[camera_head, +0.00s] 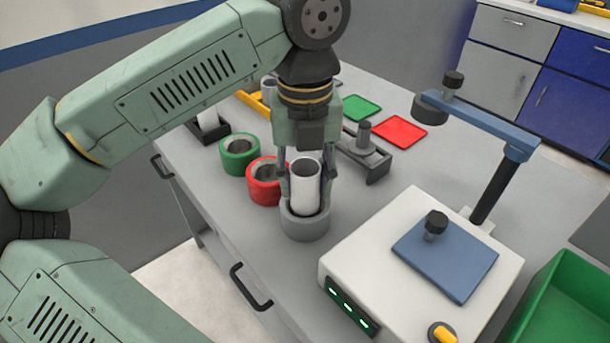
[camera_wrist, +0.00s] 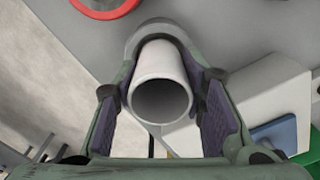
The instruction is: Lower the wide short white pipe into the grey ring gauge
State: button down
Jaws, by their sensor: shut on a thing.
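The wide short white pipe (camera_head: 304,187) stands upright between the fingers of my gripper (camera_head: 306,188). Its lower end is at the mouth of the grey ring gauge (camera_head: 303,226), and the front of the ring's rim hides its bottom edge. I cannot tell how deep it sits. In the wrist view the pipe (camera_wrist: 160,92) shows its open end, with the purple pads of my gripper (camera_wrist: 164,95) on both sides of it. The grey ring gauge (camera_wrist: 137,40) shows behind the pipe there, partly covered by it.
A red ring (camera_head: 264,189) stands close to the grey one, and a green ring (camera_head: 239,161) is farther left. A white machine (camera_head: 370,262) with a blue plate (camera_head: 445,258) stands to the right. A grey stand (camera_head: 370,160) is behind the gripper. A green bin (camera_head: 560,310) is at lower right.

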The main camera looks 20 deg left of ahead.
jog(key=shift+f+b, duration=0.55)
dwell(0.4)
jog(key=c, duration=0.9)
grip_release()
jog(key=shift+c, duration=0.2)
notch_tip(320, 180, up, 8)
jog(key=shift+f, duration=0.25)
jog(key=shift+s, duration=0.1)
